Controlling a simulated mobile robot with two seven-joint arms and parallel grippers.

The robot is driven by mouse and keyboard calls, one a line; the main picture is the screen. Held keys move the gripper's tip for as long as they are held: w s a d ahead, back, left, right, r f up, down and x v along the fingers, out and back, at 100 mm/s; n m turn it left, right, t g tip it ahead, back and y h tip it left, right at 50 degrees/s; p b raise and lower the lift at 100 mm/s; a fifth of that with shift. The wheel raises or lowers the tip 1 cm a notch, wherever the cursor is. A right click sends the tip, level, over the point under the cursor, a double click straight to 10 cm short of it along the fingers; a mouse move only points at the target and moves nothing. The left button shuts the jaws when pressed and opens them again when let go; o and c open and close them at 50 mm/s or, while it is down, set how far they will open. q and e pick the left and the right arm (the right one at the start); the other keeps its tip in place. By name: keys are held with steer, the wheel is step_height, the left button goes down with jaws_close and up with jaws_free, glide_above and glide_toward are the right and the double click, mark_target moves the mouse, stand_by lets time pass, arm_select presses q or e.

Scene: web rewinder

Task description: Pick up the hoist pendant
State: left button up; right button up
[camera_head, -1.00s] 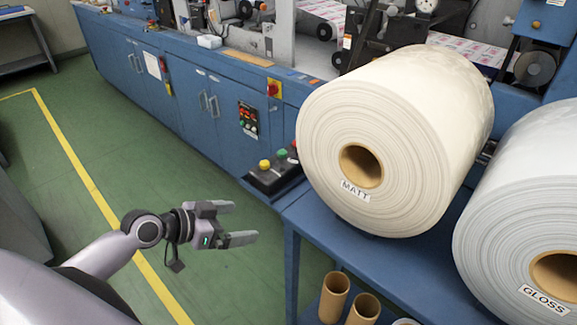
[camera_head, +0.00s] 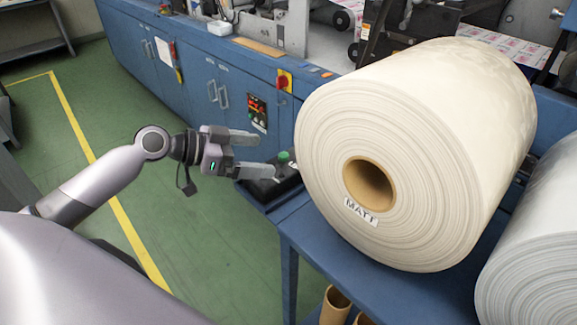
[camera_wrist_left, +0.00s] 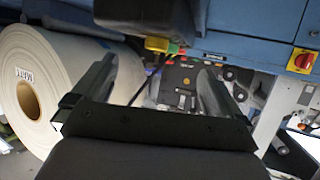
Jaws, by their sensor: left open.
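No thing in view is clearly marked as the hoist pendant. A black button box (camera_head: 263,190) sits on a low ledge against the blue machine; I cannot tell whether it is the pendant. Its green button (camera_head: 283,156) shows just past my left gripper's fingertips. My left gripper (camera_head: 265,154) is open and empty, with its fingers partly covering the box in the head view. In the left wrist view, yellow and green parts (camera_wrist_left: 160,46) show beyond and between the open fingers (camera_wrist_left: 157,70), near a black body (camera_wrist_left: 145,14). My right gripper is out of view.
A big cream roll labelled MATT (camera_head: 430,150) rests on a blue stand (camera_head: 345,255) right of the gripper. A paler roll (camera_head: 535,250) is beside it. Cardboard cores (camera_head: 336,305) stand below. Green floor (camera_head: 210,250) is open to the left.

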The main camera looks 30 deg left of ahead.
mark_target(277, 158)
arm_select(q)
steer(key=shift+p+x, duration=0.45)
steer(key=shift+x, duration=2.3)
steer(key=shift+s+f, duration=0.1)
steer(key=shift+f, duration=0.05)
